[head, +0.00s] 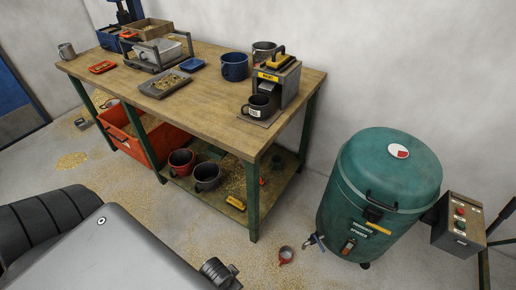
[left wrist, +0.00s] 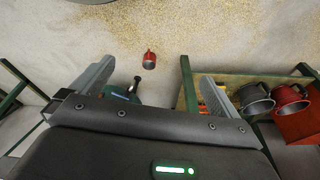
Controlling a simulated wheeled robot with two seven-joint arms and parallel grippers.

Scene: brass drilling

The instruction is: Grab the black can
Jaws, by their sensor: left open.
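A black can with a handle (head: 206,176), like a mug, stands on the lower shelf of the wooden bench. It also shows in the left wrist view (left wrist: 252,100), right of my gripper. I cannot tell from looks alone which is the named can. My left gripper (left wrist: 157,68) is open, with nothing between its fingers. The black can is outside its jaws, beyond the right finger. My right gripper is not in view.
A red mug (head: 181,162) stands close beside the shelf can. The bench (head: 215,92) has green legs that bound the shelf. A green drum (head: 378,195) stands to the right.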

